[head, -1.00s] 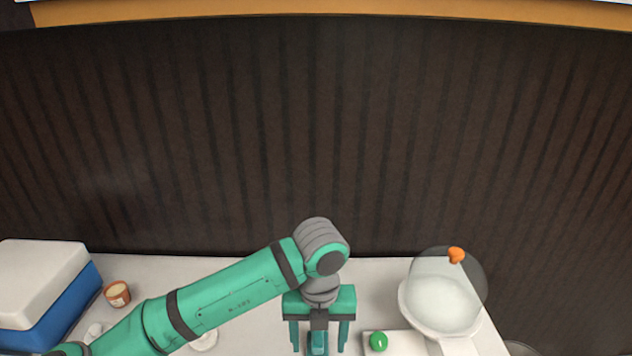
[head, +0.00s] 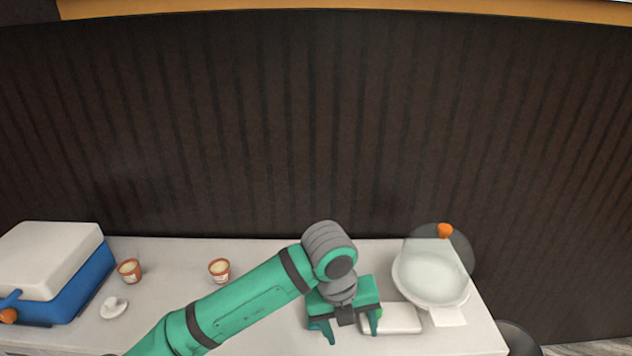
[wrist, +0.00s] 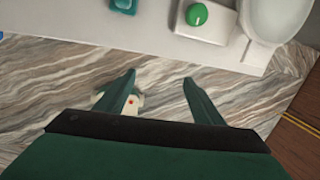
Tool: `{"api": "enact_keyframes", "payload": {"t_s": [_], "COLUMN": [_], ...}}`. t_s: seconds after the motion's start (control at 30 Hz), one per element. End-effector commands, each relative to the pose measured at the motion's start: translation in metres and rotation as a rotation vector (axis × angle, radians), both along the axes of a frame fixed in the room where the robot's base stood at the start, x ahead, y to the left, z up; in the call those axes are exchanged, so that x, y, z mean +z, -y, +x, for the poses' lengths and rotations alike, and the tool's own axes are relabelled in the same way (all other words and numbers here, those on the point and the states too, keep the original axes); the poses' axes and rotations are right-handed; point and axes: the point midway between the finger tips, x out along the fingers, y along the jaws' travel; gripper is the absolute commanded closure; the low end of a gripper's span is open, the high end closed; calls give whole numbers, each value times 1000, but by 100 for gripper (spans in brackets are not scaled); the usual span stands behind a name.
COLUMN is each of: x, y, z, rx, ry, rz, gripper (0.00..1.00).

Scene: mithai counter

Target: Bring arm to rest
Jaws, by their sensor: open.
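My gripper (head: 350,329) is open, with its fingers pointing down, in front of the right part of the counter in the head view. In the wrist view its two fingers (wrist: 159,80) stand apart with nothing between them, over the marbled floor. My green arm reaches in from the bottom left and hides part of the counter.
Left are two cups (head: 130,271) and a blue-white box (head: 75,290).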

Motion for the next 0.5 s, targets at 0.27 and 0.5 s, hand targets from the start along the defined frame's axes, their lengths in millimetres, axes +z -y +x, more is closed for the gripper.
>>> {"api": "enact_keyframes", "payload": {"t_s": [0.27,0.5], "x": [5,29], "y": [75,151], "z": [7,15], "rx": [101,276], "ry": [35,24], "rz": [-273,-630], "gripper": [38,38]}}
